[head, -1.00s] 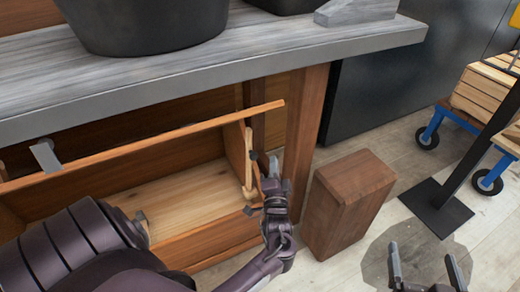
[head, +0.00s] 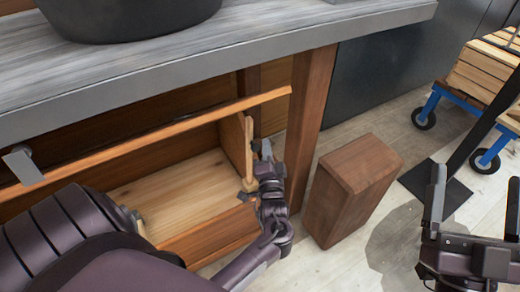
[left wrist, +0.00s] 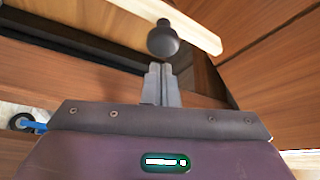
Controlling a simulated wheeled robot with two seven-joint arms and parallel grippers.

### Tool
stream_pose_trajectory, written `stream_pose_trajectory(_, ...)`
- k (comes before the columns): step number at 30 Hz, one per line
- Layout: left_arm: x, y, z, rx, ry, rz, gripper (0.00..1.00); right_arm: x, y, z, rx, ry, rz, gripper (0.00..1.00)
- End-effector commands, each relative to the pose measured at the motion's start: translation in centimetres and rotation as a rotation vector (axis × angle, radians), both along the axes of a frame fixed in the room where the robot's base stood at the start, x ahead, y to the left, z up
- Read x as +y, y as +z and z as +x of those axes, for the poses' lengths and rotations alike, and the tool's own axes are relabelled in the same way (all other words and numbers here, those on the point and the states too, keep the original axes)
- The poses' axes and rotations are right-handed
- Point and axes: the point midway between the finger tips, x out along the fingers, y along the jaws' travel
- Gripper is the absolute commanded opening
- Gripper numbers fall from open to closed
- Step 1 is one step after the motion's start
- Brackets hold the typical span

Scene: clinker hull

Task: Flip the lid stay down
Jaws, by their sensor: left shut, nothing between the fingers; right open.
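The lid stay (head: 249,150) looks to be the pale upright wooden bar at the right end of the open box, below the lid's long edge (head: 150,142). In the left wrist view a pale wooden bar (left wrist: 130,14) crosses the top, with a dark round knob (left wrist: 163,41) in front of it. My left gripper (head: 266,149) is shut and empty, beside the bar, fingers pointing up. In the left wrist view its closed fingertips (left wrist: 161,68) are just below the knob; I cannot tell whether they touch. My right gripper (head: 475,178) is open and empty at the right, over the floor.
The grey countertop (head: 270,58) overhangs the box and carries a black tub (head: 130,15). A wooden post (head: 312,120) and a brown wooden block (head: 350,185) stand just right of my left gripper. A cart with a crate (head: 485,75) is at the far right.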

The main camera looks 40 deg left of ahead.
Motion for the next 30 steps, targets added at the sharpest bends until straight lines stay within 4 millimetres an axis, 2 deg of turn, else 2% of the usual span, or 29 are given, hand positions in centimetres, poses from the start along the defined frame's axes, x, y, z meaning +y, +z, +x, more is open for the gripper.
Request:
stream_pose_trajectory(7, -0.3, -0.3, -0.2, 0.000, 0.000, 0.000, 0.00, -0.6, 2.1, -1.2, -0.111, 0.000, 0.045, 0.88)
stream_pose_trajectory(20, -0.2, -0.3, -0.2, -0.001, 0.000, -0.001, 0.00, -0.6, 2.3, -1.3, -0.124, -0.001, 0.050, 0.88)
stream_pose_trajectory(26, 0.4, -0.3, -0.4, -0.021, 0.001, -0.009, 0.00, -0.8, 2.6, -1.6, -0.151, -0.002, 0.063, 0.88)
stream_pose_trajectory(30, 1.6, -0.4, -0.7, -0.060, 0.003, -0.024, 0.00, -1.4, 4.6, -3.0, -0.257, -0.001, 0.103, 0.88)
